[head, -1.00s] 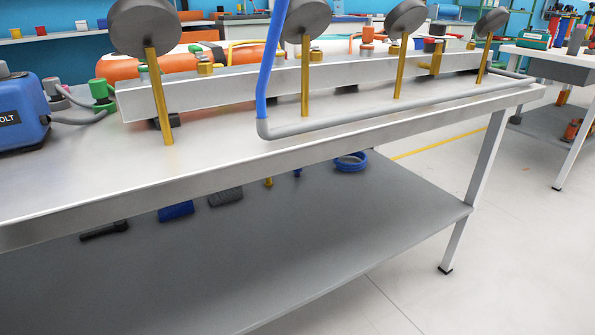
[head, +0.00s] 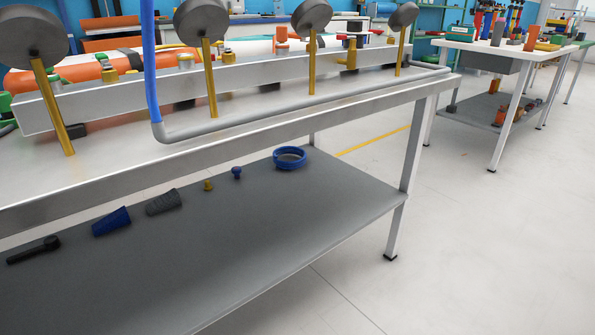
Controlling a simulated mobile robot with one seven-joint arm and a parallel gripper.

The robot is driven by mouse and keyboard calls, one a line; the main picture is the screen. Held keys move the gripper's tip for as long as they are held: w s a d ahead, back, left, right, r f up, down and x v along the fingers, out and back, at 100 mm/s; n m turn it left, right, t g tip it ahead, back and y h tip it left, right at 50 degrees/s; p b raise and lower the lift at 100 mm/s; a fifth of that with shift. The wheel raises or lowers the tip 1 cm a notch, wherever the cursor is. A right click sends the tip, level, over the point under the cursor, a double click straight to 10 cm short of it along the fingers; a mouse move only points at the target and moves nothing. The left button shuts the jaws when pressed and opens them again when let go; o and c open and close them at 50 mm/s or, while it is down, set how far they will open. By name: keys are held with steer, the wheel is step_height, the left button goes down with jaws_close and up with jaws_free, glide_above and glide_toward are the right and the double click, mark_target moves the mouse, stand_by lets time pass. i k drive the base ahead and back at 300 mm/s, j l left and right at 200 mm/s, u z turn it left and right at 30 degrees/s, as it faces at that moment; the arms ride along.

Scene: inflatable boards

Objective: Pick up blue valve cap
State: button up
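A small blue piece (head: 236,173) with a round, knob-like top sits on the lower grey shelf (head: 250,245) of the workbench. It looks like the blue valve cap, though it is too small to be certain. It lies between a small brass piece (head: 208,185) and a blue ring-shaped coil (head: 290,158). My gripper is not in view, so its state and distance from the cap do not show.
The metal bench top (head: 130,172) overhangs the shelf, with a grey pipe (head: 300,112) along its edge. A black tool (head: 34,250), blue block (head: 111,221) and dark grey roll (head: 163,202) lie on the shelf.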

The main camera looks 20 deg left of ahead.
mark_target(236, 170)
steer(key=i+l+z, duration=0.1)
steer(key=z, duration=1.15)
steer(key=i, duration=0.55)
steer(key=i+l+u, duration=0.1)
steer(key=i, duration=0.45)
steer(key=i+l+u, duration=0.15)
steer(key=i, duration=2.3)
steer(key=i+u, duration=0.35)
steer(key=i, duration=0.2)
steer(key=i+u, duration=0.35)
steer(key=i, duration=0.15)
steer(key=i+j+u, duration=0.1)
steer(key=i+u, duration=0.7)
steer(key=u, duration=0.2)
steer(key=i+u, duration=0.9)
steer(key=i+l+u, duration=0.1)
steer(key=i+u, duration=0.15)
steer(key=i, duration=1)
